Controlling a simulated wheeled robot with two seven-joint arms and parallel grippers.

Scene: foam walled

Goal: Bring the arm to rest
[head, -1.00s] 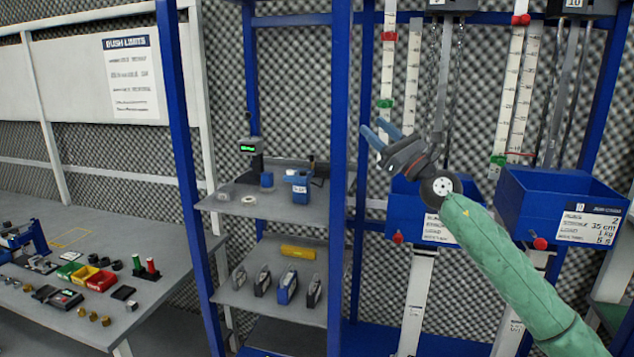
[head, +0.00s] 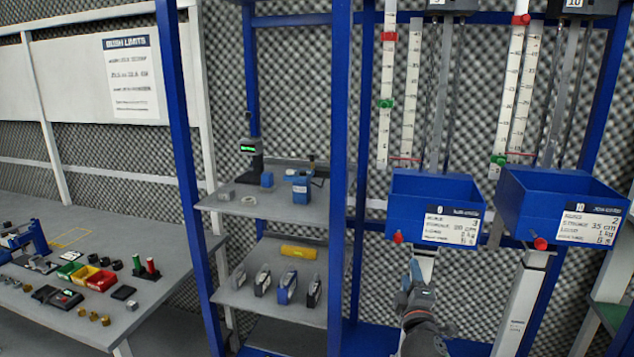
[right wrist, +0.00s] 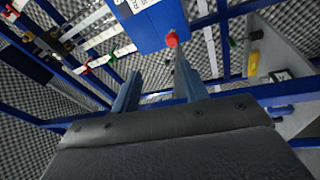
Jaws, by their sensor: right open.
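My right gripper (head: 414,272) is low in the head view, below the blue bin labelled 9 (head: 410,205) and in front of a pale upright post. Its two blue-grey fingers also show in the right wrist view (right wrist: 158,85), spread apart with nothing between them. The right arm comes up from the bottom edge of the head view, with only its wrist end in sight. In the right wrist view a blue bin with a red knob (right wrist: 172,40) shows beyond the fingertips. My left gripper is in neither view.
A second blue bin labelled 10 (head: 525,215) hangs to the right. A blue-framed shelf (head: 235,206) with small devices stands left of the gripper. A grey bench (head: 150,318) with red, yellow and green trays is at far left.

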